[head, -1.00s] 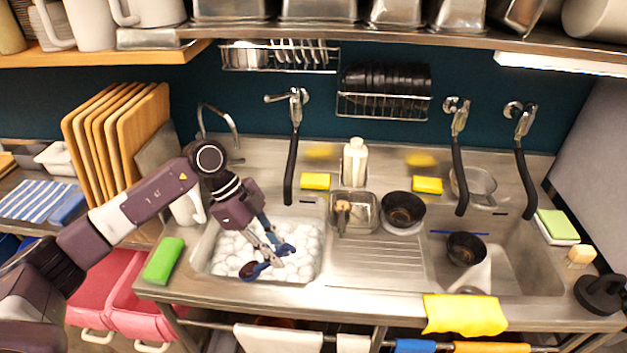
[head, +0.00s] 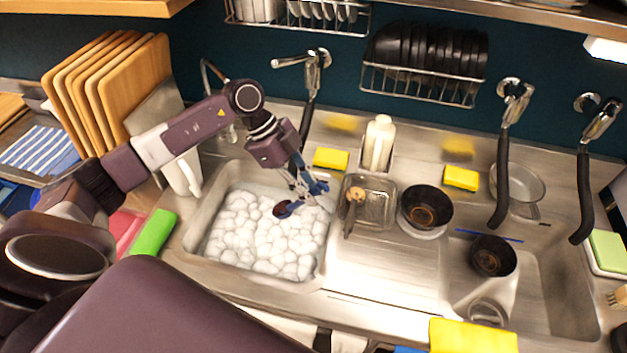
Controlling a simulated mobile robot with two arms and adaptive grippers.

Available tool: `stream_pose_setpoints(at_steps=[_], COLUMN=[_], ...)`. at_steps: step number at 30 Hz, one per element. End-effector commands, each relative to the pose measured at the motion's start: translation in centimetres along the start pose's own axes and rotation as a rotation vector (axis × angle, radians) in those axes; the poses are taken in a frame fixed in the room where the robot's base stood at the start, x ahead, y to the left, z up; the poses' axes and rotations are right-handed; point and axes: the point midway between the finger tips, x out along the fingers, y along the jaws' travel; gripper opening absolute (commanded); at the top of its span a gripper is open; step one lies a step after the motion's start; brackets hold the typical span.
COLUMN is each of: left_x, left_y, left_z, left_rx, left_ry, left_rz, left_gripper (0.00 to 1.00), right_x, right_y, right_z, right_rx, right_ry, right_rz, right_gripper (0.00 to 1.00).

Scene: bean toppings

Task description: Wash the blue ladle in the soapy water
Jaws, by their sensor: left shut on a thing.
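The left sink basin is filled with soapy water (head: 255,240), seen as white, lumpy foam. My left gripper (head: 304,194) is above the back right corner of this basin. It is shut on the blue ladle (head: 287,209), whose dark blue bowl points left, over or touching the foam. I cannot tell whether the bowl is dipped in it. A blue part of the ladle shows at the right of the fingers, and the fingers partly hide it. My right gripper is not in view.
A glass container (head: 378,208) with a wooden-handled brush stands right of the basin, near a black bowl (head: 426,207). A white bottle (head: 378,143) and yellow sponge (head: 331,159) are behind. A green sponge (head: 153,232) lies left. The ribbed drainboard (head: 375,265) is mostly clear.

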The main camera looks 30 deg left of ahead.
Motion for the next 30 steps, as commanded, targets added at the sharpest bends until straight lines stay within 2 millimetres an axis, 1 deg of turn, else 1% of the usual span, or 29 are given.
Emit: stream_pose_setpoints(at_steps=[1,2,5,8,12,14,16,19,21,25,27,30], left_x=[0.6,0.9,1.9,2.9,4.4,5.0,5.7,6.8,8.0,9.2,9.7,10.7], left_y=[0.0,0.0,0.0,0.0,0.0,0.0,0.0,0.1,0.0,0.0,0.0,0.0], left_z=[0.3,0.5,1.2,1.8,2.7,3.1,3.5,4.2,5.0,5.8,6.1,6.8], left_rx=[-0.001,-0.001,-0.001,-0.001,-0.001,-0.001,-0.001,-0.001,0.001,0.001,0.001,0.001], left_ry=[0.001,0.002,0.001,0.002,0.001,0.001,0.001,0.001,0.000,0.000,0.000,0.000], left_rz=[0.001,0.001,0.002,0.001,0.001,0.000,0.002,0.001,-0.001,-0.001,-0.001,0.000], left_gripper=[0.00,0.00,0.00,0.00,0.00,0.00,0.00,0.00,0.00,0.00,0.00,0.00], right_x=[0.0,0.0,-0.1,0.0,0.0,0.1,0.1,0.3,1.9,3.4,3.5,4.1], right_y=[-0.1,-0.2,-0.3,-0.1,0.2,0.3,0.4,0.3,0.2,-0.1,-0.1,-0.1], right_z=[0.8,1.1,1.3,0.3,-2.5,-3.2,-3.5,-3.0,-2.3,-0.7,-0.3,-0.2], right_rx=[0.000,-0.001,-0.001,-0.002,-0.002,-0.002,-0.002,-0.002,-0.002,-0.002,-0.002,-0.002], right_ry=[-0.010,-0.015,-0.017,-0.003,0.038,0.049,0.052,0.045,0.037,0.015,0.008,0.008], right_rz=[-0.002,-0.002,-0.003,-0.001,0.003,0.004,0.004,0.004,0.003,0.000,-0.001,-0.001], right_gripper=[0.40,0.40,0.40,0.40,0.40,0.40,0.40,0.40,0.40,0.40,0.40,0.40])
